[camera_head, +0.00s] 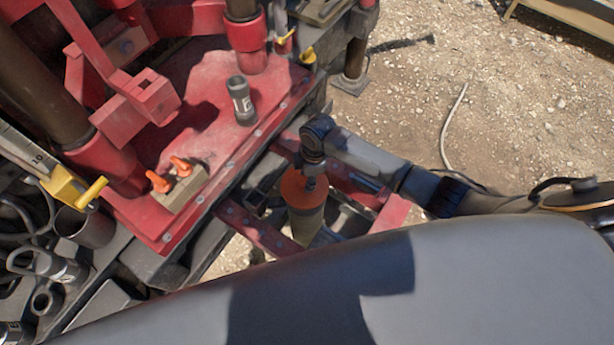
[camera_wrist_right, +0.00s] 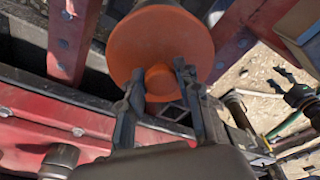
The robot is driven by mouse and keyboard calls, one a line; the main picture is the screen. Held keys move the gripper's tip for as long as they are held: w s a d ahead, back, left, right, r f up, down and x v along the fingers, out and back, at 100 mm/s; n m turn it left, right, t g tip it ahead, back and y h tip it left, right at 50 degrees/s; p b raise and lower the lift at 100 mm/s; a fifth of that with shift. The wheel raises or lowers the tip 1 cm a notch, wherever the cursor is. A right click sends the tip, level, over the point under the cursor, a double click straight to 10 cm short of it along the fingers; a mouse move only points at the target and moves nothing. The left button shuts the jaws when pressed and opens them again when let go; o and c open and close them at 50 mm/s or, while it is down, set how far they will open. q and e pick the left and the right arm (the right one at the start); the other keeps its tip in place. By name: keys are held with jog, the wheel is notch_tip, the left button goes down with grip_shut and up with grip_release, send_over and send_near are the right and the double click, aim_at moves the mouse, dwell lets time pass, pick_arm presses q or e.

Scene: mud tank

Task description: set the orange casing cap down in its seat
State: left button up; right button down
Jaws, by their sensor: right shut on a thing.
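The orange casing cap (camera_head: 296,188) is a round orange disc with a raised knob. My right gripper (camera_head: 311,176) comes from above and is shut on the knob. In the right wrist view the cap (camera_wrist_right: 160,42) faces the camera, with the knob (camera_wrist_right: 160,80) between the two dark fingers of my right gripper (camera_wrist_right: 157,78). A tan round body (camera_head: 306,224) shows directly below the cap, between red beams. I cannot tell whether the cap rests on it or is joined to it. The seat's rim is not clearly visible. My left gripper is not in view.
Red beams (camera_head: 256,230) run close beside the tan body. A red platform (camera_head: 215,75) to the left carries a grey cylinder (camera_head: 241,101) and a tan block with orange plugs (camera_head: 181,189). Open gravel (camera_head: 520,110) lies at the upper right.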

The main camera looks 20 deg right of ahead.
jog(key=shift+f, duration=0.15)
jog(key=c, duration=0.8)
grip_release()
jog(key=shift+c, duration=0.2)
notch_tip(320, 180, up, 12)
jog(key=d, duration=0.1)
jog(key=shift+d, duration=0.25)
jog(key=shift+s+f, duration=0.1)
